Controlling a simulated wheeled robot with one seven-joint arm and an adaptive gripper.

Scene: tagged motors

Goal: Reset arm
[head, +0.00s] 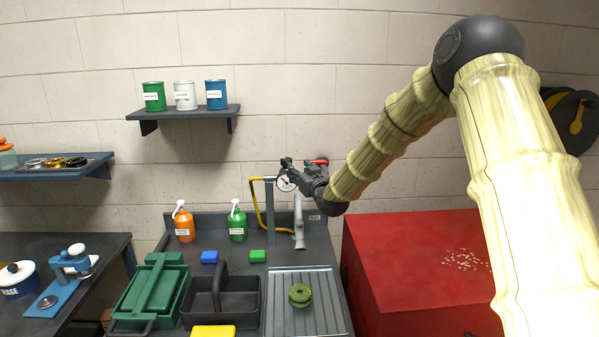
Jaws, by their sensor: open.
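My arm, in pale bamboo-like segments with a dark round elbow, reaches in from the right in the head view. My gripper (289,164) is at its end, above the back of the workbench (329,250) and in front of the block wall. It is small and dark in this view and looks empty. A round gauge (285,183) and a yellow hose (256,203) show right by it; I cannot tell whether it touches them.
A black caddy (252,314), green toolbox (146,302), orange bottle (184,224) and green bottle (237,224) stand left. A red cabinet (405,240) is under my arm. A shelf (185,113) holds three cans.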

